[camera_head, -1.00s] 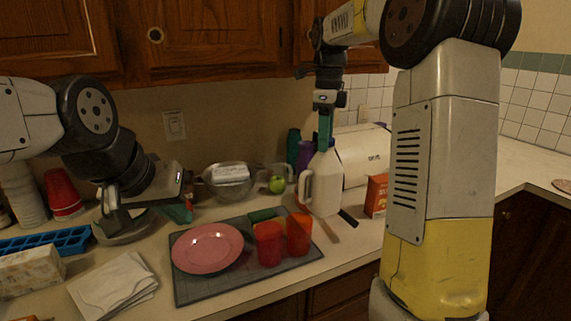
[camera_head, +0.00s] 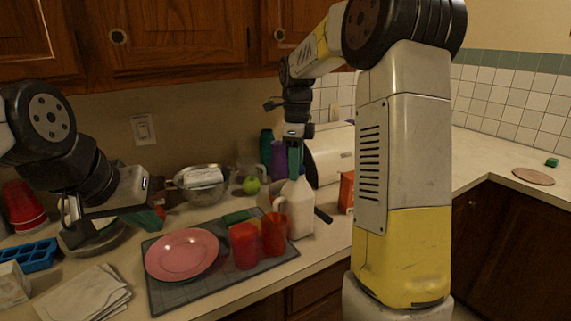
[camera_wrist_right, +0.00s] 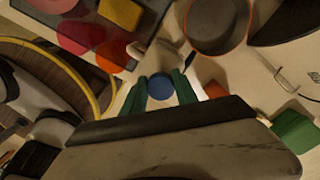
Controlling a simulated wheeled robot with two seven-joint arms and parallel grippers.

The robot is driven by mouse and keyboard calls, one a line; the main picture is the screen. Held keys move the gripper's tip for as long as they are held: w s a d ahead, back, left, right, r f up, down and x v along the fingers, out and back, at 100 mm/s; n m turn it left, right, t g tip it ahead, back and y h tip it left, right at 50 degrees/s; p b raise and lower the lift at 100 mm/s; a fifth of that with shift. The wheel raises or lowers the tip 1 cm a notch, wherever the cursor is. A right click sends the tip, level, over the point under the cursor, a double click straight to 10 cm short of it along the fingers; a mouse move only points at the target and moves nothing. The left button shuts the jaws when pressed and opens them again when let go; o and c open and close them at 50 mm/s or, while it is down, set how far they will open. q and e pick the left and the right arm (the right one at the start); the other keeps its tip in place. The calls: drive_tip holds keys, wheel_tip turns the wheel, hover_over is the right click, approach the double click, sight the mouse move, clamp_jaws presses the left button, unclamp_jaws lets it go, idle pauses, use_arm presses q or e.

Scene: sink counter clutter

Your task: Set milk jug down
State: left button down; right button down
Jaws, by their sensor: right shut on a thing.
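The white milk jug (camera_head: 298,207) stands upright on or just above the counter, beside the right edge of the grey mat; I cannot tell if its base touches. Its blue cap (camera_wrist_right: 160,87) shows in the right wrist view. My right gripper (camera_head: 295,172) comes from above, its green fingers shut on the jug's top. In the right wrist view the fingers of my right gripper (camera_wrist_right: 160,92) lie on both sides of the cap. My left gripper (camera_head: 150,208) is at the left, over a round dish, away from the jug; its fingers are partly unclear.
The grey mat (camera_head: 215,288) holds a pink plate (camera_head: 182,255), a red cup (camera_head: 243,247) and an orange cup (camera_head: 274,235) close to the jug. Behind stand a metal bowl (camera_head: 203,190), a green apple (camera_head: 251,185) and a white canister (camera_head: 331,158). The right counter is mostly clear.

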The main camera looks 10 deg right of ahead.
drive_tip(key=c, duration=1.3)
unclamp_jaws()
drive_tip(key=shift+f, duration=0.1)
drive_tip(key=o, duration=0.4)
drive_tip(key=shift+c, duration=0.2)
